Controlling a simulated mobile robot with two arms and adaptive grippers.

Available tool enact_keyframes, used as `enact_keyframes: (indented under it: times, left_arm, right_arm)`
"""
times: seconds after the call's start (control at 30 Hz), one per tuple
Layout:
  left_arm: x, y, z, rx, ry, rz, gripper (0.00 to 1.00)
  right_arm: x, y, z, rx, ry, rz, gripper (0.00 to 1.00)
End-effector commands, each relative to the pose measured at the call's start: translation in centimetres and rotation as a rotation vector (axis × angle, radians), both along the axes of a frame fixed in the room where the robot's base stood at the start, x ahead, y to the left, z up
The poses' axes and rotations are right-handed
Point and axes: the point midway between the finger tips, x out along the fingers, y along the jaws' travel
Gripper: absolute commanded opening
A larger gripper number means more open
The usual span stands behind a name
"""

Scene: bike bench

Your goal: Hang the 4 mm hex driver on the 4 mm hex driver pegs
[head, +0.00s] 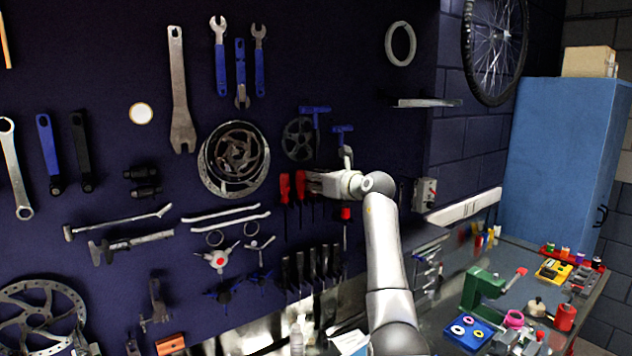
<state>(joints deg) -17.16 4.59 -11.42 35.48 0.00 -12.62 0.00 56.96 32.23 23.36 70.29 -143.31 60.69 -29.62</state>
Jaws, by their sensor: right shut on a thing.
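My right gripper (309,181) reaches in front of the dark tool wall, fingers pointing left. It is shut on a red-handled driver (300,182), which I take to be the 4 mm hex driver; no size mark is readable. The driver is upright, handle up, with its thin shaft down. Another red-handled driver (284,188) hangs upright just to its left. A third red handle (346,213) shows below my right wrist. The 4 mm pegs cannot be made out, and I cannot tell whether the held driver touches any peg. My left gripper is not in view.
Blue T-handle tools (315,110) and a chainring (298,140) hang above the gripper. A brake disc (234,160) hangs to its left. Several dark-handled tools (311,268) hang below. A small shelf (427,103) juts out at the right. The bench (430,308) is cluttered.

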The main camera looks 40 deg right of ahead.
Motion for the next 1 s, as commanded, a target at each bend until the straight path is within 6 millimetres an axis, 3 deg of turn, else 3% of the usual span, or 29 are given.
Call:
enact_keyframes:
  times: [0.07,0.1,0.3,0.67,0.87,1.0]
  left_arm:
    - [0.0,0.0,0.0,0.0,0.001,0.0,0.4]
    - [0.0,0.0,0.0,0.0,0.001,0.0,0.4]
    - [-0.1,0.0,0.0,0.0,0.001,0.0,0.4]
    - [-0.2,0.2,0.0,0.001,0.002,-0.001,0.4]
    - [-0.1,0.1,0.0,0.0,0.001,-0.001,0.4]
    - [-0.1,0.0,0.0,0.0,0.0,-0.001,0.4]
  right_arm:
    - [0.0,0.0,0.1,0.0,-0.001,0.0,0.0]
    - [0.0,0.0,0.1,0.0,-0.001,0.0,0.22]
    - [0.0,0.0,0.1,0.0,-0.001,0.0,0.45]
    - [-0.2,0.0,0.0,0.0,0.0,0.0,0.45]
    - [-2.0,0.1,0.3,-0.003,-0.001,-0.003,0.45]
    - [-4.2,0.3,0.6,-0.005,0.001,-0.003,0.45]
